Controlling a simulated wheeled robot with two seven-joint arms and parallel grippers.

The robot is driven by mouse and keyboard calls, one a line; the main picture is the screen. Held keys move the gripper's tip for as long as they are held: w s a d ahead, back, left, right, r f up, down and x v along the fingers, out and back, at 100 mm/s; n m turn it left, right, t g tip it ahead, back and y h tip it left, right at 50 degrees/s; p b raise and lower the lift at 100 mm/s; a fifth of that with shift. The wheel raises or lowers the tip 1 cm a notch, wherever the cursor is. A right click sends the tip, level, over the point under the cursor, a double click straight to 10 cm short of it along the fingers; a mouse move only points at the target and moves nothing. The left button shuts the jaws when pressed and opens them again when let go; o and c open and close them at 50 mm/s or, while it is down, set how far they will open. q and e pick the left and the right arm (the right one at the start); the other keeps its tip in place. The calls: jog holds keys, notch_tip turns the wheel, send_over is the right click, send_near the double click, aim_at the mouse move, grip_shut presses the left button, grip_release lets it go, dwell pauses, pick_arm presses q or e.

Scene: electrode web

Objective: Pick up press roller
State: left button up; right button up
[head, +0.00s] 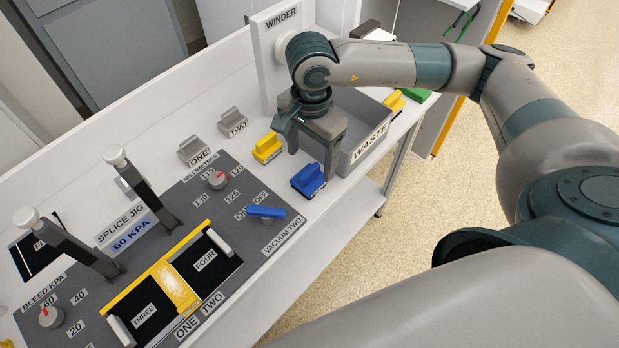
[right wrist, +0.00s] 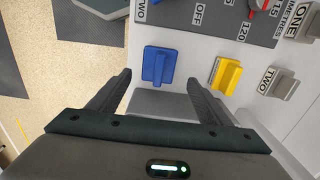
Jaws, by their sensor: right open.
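A blue block with a raised grip (head: 307,180) stands on the white bench, left of the waste bin; it also shows in the right wrist view (right wrist: 158,65). A similar yellow block (head: 267,148) stands behind it, also in the right wrist view (right wrist: 226,75). No label tells which one is the press roller. My right gripper (head: 311,162) is open and empty, fingers pointing down, close to the blue block. In the right wrist view the blue block shows between the fingertips (right wrist: 158,80), with the yellow block outside them. My left gripper is out of view.
The grey waste bin (head: 368,147) stands right beside the gripper, with another yellow item (head: 394,101) behind it. The winder panel (head: 283,50) rises at the back. The splice jig plate (head: 240,228) with knobs and a blue vacuum lever (head: 265,212) lies at left.

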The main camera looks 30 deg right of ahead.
aim_at(309, 170)
jog(key=shift+s+a+f+p, duration=0.1)
jog(key=shift+f+p, duration=0.3)
jog(key=shift+p, duration=0.05)
jog(key=f+p, duration=0.1)
jog(key=f, duration=0.1)
jog(key=f+p, duration=0.1)
jog(key=shift+s+a+f, duration=0.15)
jog(key=shift+s+f, duration=0.05)
jog(key=shift+f, duration=0.5)
jog(key=shift+w, duration=0.1)
jog(key=c, duration=1.2)
